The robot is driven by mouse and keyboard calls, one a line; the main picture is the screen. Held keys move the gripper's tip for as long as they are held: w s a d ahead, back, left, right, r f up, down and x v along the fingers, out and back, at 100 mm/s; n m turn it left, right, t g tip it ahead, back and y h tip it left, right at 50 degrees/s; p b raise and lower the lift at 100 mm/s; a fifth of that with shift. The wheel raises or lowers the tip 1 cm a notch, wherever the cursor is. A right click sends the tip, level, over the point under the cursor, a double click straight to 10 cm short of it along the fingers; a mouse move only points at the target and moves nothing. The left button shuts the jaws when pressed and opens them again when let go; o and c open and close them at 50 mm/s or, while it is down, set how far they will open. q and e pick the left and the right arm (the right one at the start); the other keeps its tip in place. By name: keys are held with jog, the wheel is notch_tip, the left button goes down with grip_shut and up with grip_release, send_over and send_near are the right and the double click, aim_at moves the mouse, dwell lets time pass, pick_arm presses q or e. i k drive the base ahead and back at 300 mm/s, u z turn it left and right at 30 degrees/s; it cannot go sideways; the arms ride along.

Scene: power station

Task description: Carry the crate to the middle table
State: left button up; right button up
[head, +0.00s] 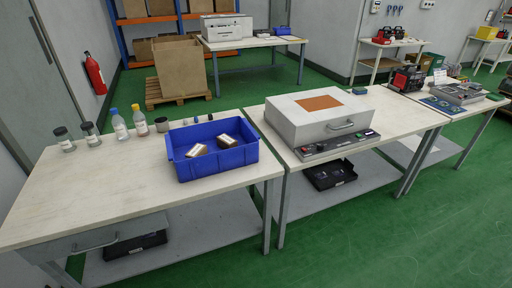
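A blue crate (213,168) sits on the right part of the near left table (110,195), close to its front right corner. Two brown and white items (228,140) lie inside the crate. The middle table (258,118) stands just right of the left table, with a narrow gap between them. A large light grey box-like machine (335,129) with an orange-brown top patch and a front handle takes up much of the middle table. Neither of my grippers shows in the head view.
Several jars and bottles (120,124) stand along the left table's back edge. A control strip (338,146) lies at the middle table's front. Another table with red and black equipment (406,79) stands right. The green floor (400,235) in front is clear.

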aim_at(391, 111)
jog(key=z, duration=1.3)
